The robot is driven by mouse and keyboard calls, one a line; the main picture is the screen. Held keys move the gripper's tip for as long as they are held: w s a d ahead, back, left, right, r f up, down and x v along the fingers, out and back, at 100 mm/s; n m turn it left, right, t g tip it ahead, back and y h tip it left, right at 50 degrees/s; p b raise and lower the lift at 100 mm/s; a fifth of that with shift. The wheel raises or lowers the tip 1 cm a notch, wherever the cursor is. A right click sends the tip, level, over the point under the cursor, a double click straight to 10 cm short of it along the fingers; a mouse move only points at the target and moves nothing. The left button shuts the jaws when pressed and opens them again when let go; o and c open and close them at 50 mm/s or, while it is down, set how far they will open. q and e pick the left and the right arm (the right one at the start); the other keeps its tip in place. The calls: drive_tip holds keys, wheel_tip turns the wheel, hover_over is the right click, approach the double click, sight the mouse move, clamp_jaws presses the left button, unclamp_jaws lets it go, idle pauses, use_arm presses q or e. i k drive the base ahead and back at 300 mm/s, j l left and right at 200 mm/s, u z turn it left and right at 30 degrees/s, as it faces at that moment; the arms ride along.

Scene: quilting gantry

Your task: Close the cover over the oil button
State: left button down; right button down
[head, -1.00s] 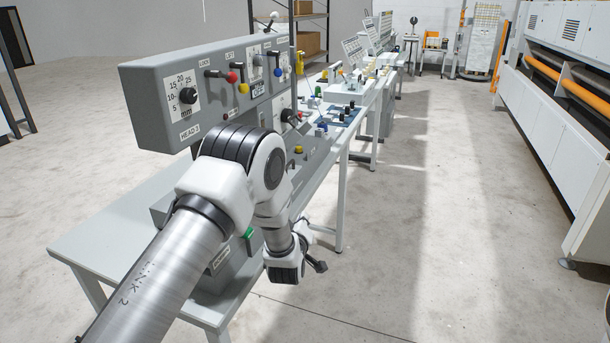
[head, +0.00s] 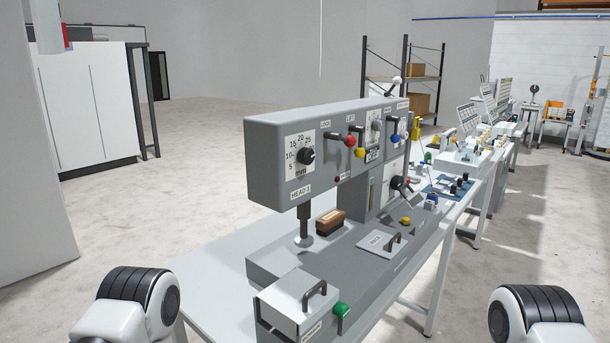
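The grey machine head (head: 275,165), labelled HEAD 3, stands on a long grey bed above the table. A yellow button (head: 405,221) sits on the bed at the right, with a small pale tilted plate (head: 412,198) just behind it. I cannot read an oil label, so I cannot tell whether these are the oil button and its cover. A grey lid with a dark handle (head: 381,242) lies flat on the bed. A box with a handle on top (head: 290,305) is at the near end, beside a green knob (head: 342,310). Neither gripper shows; only arm joints appear at the bottom corners.
A brown block (head: 330,222) rests on the bed by the head's post. The head panel carries a dial (head: 306,156) and red, yellow and blue knobs. More benches with equipment run back right. The floor at left is open before a white cabinet (head: 90,105).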

sight(405, 207)
drive_tip(key=i+l+u, duration=0.2)
drive_tip(key=l+u, duration=0.15)
drive_tip(key=i+l+u, duration=0.1)
drive_tip(key=l+u, duration=0.25)
drive_tip(key=l, duration=0.25)
drive_tip(key=l+u, duration=0.35)
drive_tip(key=l, duration=0.15)
drive_tip(key=i, duration=0.05)
